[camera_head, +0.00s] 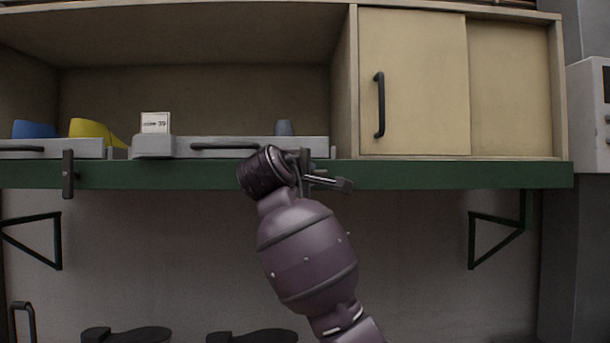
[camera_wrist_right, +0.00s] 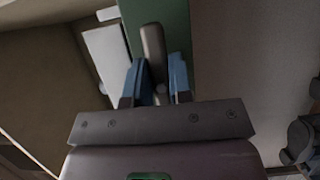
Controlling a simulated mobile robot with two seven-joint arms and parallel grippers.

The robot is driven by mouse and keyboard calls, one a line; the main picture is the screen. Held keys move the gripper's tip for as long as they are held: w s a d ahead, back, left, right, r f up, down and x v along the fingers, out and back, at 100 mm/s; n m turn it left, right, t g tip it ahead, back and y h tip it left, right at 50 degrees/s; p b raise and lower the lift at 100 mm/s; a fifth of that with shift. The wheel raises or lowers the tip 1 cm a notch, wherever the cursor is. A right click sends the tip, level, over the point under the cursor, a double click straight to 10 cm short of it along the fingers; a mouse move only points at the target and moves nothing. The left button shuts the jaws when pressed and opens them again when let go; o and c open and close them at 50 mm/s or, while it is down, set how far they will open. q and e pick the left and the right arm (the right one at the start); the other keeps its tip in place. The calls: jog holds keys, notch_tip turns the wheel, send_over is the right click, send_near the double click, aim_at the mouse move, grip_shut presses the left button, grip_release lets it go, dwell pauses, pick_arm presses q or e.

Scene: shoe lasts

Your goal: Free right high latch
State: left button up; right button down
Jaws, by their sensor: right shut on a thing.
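The right high latch (camera_wrist_right: 153,45) is a grey-brown bar at the green shelf edge. In the right wrist view it stands between the two blue fingers of my right gripper (camera_wrist_right: 158,82), which is shut on it. In that view the bar lies roughly along the green edge. In the head view my right gripper (camera_head: 327,181) is at the green edge (camera_head: 430,175), at the right end of the wide grey tray (camera_head: 240,148); my wrist hides much of the latch there. My left gripper is not in view.
A second latch (camera_head: 68,174) hangs upright at the left tray (camera_head: 50,149). Blue (camera_head: 34,129) and yellow (camera_head: 92,129) lasts and a grey piece (camera_head: 284,128) show above the trays. A closed cabinet (camera_head: 420,85) is right. Brackets (camera_head: 495,240) stick out below the shelf.

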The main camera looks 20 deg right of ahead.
jog(key=c, duration=1)
grip_release()
jog(key=shift+a, duration=0.1)
pick_arm(q)
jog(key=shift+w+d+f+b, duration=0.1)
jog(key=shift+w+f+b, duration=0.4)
jog(key=shift+b, duration=0.65)
pick_arm(e)
jog(key=v, duration=1)
jog(key=shift+s+a, duration=0.15)
jog(key=shift+s, duration=0.15)
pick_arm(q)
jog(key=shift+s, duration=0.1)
